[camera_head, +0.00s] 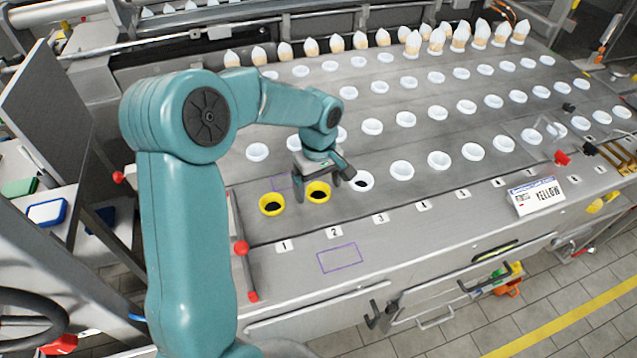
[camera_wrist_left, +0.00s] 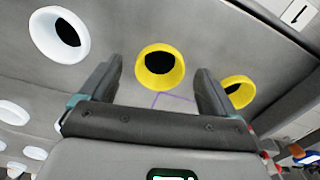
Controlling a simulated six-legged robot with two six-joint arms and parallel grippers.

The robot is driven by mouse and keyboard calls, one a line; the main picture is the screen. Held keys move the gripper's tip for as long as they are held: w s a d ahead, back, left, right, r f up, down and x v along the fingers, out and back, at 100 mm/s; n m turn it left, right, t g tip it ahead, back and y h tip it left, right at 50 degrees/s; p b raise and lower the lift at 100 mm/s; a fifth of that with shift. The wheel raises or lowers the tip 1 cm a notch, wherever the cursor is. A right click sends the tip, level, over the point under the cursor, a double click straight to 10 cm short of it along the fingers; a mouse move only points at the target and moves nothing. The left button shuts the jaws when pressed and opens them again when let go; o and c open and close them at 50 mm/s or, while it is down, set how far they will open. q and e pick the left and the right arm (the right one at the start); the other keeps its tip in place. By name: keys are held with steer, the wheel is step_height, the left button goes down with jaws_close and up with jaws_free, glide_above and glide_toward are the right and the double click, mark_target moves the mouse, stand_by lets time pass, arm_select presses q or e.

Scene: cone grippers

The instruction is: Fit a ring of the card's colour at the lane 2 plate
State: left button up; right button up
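The card (camera_head: 537,196) at the right of the front edge reads YELLOW. A yellow ring (camera_head: 318,192) sits in the front row at the lane 2 plate (camera_head: 334,232). It also shows in the left wrist view (camera_wrist_left: 160,66), framed between my fingers. My left gripper (camera_head: 318,178) is open just above this ring, with its fingers apart on either side and nothing held. In the left wrist view the open fingers (camera_wrist_left: 158,88) show clear of the ring. Another yellow ring (camera_head: 272,204) sits at lane 1. My right gripper is not in view.
A white ring (camera_head: 360,181) sits at lane 3, close to the gripper. Rows of white rings fill the deck, with filled cones (camera_head: 310,48) at the back. A red-knobbed lever (camera_head: 241,247) stands at the left front. A purple outline (camera_head: 340,258) marks the bare front surface.

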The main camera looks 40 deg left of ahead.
arm_select(q)
step_height(320, 180, up, 16)
steer(key=shift+r, duration=0.2)
stand_by(0.4)
steer(key=shift+s, duration=0.1)
stand_by(0.4)
